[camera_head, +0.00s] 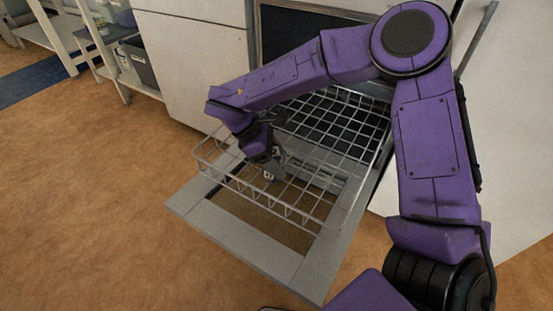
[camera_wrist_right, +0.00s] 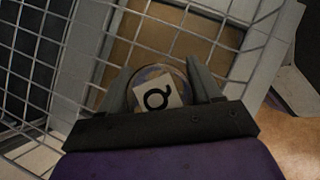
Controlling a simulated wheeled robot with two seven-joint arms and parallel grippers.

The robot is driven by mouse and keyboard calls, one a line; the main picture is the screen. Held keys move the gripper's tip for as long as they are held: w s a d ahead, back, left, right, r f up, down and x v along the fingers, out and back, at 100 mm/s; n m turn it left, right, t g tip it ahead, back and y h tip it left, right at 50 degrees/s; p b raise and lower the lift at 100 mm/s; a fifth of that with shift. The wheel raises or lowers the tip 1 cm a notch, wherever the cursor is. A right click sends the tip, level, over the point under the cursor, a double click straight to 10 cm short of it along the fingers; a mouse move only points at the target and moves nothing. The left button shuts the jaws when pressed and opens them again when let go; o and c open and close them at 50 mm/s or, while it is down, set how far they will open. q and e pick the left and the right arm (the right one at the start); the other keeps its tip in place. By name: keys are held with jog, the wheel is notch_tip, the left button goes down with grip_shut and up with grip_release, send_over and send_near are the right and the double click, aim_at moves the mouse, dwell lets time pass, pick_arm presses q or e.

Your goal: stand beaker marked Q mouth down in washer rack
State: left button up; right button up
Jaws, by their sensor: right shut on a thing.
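The washer rack (camera_head: 330,222) is a wire basket pulled out over the lowered washer door. My right gripper (camera_head: 272,165) reaches down into the rack's left part. It is shut on the beaker marked Q (camera_wrist_right: 172,101), whose white label with a black Q shows between the two fingers in the right wrist view. Only a small part of the beaker (camera_head: 268,176) shows in the head view. Its mouth is hidden, and I cannot tell whether the beaker touches the rack wires. My left gripper is out of view.
The grey door frame (camera_head: 240,236) lies open under the rack, with brown floor showing through it. The rack looks empty around the gripper. White cabinets (camera_head: 195,65) stand behind, and a shelf with bins (camera_head: 140,62) is at the upper left.

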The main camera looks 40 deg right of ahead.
pick_arm(q)
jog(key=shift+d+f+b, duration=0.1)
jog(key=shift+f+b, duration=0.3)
jog(key=shift+b, duration=0.05)
pick_arm(e)
jog(key=shift+f, duration=0.5)
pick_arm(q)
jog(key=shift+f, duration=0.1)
pick_arm(e)
jog(key=o, duration=1.1)
jog(key=shift+f, duration=0.1)
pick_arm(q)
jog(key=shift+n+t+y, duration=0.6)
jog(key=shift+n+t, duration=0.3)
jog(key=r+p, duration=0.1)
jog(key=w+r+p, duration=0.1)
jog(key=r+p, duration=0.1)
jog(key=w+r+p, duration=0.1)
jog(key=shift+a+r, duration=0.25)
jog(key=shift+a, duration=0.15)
pick_arm(e)
jog(key=v, duration=1.1)
jog(key=shift+s+d, duration=0.1)
